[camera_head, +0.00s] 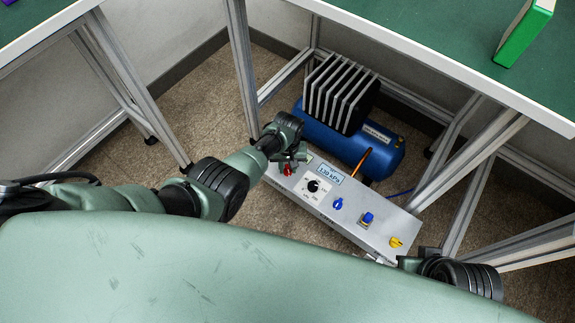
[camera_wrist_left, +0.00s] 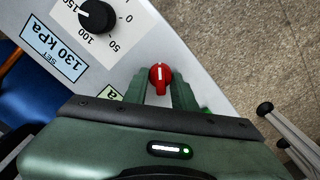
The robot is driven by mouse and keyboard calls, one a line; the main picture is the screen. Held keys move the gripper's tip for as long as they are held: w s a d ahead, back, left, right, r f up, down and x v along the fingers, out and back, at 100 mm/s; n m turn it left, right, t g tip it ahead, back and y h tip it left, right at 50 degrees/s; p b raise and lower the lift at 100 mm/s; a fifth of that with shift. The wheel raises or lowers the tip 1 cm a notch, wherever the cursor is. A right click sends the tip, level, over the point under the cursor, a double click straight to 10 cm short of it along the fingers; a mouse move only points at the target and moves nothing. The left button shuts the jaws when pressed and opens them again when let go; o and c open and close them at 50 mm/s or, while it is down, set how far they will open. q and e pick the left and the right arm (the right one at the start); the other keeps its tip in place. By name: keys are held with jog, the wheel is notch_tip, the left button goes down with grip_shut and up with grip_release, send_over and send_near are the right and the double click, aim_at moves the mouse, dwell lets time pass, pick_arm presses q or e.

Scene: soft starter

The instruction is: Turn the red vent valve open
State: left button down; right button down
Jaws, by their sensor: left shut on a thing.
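The red vent valve (camera_head: 287,170) is a small red knob at the left end of the grey control panel (camera_head: 345,226) in the head view. It also shows in the left wrist view (camera_wrist_left: 160,78), with a white line running up and down the picture. My left gripper (camera_head: 291,160) is shut on the red valve, with one green finger on each side of it in the left wrist view (camera_wrist_left: 159,88). Its lower part is hidden by the gripper.
The panel also carries a black dial (camera_head: 313,186), a "130 kPa" label (camera_head: 327,173), two blue knobs (camera_head: 337,203) and a yellow knob (camera_head: 396,242). A blue compressor tank (camera_head: 330,136) stands behind it. Table legs (camera_head: 243,65) and green-topped tables (camera_head: 440,35) surround the spot.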

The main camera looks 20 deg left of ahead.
aim_at(288, 168)
pick_arm(q)
jog(key=m, duration=0.5)
jog(key=shift+d+m+p, duration=0.1)
jog(key=shift+m+p, duration=0.2)
jog(key=shift+m, duration=2.3)
pick_arm(e)
jog(key=shift+r, duration=0.5)
pick_arm(q)
jog(key=c, duration=1.1)
grip_release()
jog(key=shift+c, duration=0.2)
jog(key=shift+r, duration=0.15)
notch_tip(288, 168, up, 4)
jog(key=p, duration=0.3)
jog(key=shift+p, duration=0.3)
notch_tip(288, 168, up, 4)
jog(key=shift+f+p, duration=0.25)
jog(key=shift+p, duration=0.9)
pick_arm(e)
notch_tip(288, 168, down, 20)
jog(key=s+g, duration=0.1)
jog(key=shift+r, duration=0.25)
